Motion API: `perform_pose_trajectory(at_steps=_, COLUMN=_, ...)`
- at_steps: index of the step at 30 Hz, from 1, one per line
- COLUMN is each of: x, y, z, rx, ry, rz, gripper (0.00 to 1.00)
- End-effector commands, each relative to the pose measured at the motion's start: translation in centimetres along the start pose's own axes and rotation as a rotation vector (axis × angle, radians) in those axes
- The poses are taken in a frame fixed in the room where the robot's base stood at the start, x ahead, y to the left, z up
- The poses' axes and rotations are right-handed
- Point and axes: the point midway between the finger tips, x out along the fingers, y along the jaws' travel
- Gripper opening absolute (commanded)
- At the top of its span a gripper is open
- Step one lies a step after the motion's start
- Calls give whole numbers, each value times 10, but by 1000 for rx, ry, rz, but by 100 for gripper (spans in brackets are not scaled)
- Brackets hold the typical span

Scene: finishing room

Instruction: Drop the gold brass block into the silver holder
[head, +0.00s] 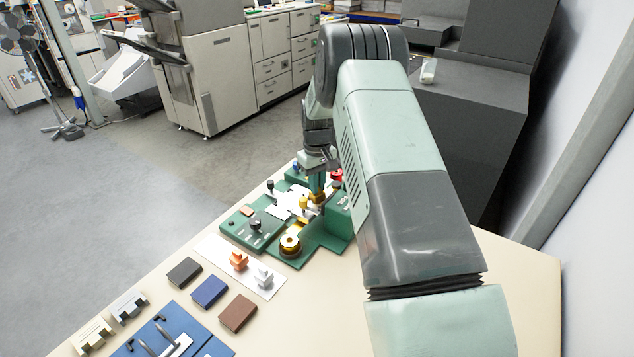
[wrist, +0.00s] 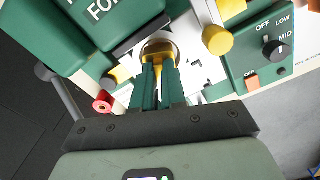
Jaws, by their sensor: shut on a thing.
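My gripper (head: 317,190) reaches down over the green stamping machine in the head view. In the wrist view my gripper (wrist: 159,68) has its green fingers close together on the gold brass block (wrist: 158,50). The block shows at and between the fingertips, in front of a rounded brownish part, and is partly hidden by the fingers. A silver, pale metal part (wrist: 194,62) of the machine lies just beyond the block, and it may be the silver holder. I cannot tell whether the block touches it.
The green machine (head: 318,240) carries a brass roll (head: 290,243), a gold knob (wrist: 217,40), a red knob (wrist: 103,105) and a dial panel (wrist: 262,62). Orange (head: 238,260) and white (head: 263,276) pieces, several coloured blocks and two pale racks (head: 128,306) stand at front left.

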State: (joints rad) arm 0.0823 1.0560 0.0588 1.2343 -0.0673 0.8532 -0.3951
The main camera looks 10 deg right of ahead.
Motion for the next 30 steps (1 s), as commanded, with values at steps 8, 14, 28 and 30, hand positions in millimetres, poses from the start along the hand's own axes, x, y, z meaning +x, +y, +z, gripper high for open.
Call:
perform_pose_trajectory(at_steps=8, x=6, y=0, z=0, rx=0, ry=1, rz=1, gripper=0)
perform_pose_trajectory(at_steps=14, x=9, y=0, z=0, rx=0, ry=1, rz=1, gripper=0)
perform_pose_trajectory(at_steps=28, x=3, y=0, z=0, rx=0, ry=1, rz=0, gripper=22)
perform_pose_trajectory(at_steps=30, x=-3, y=0, z=0, rx=0, ry=1, rz=1, gripper=22)
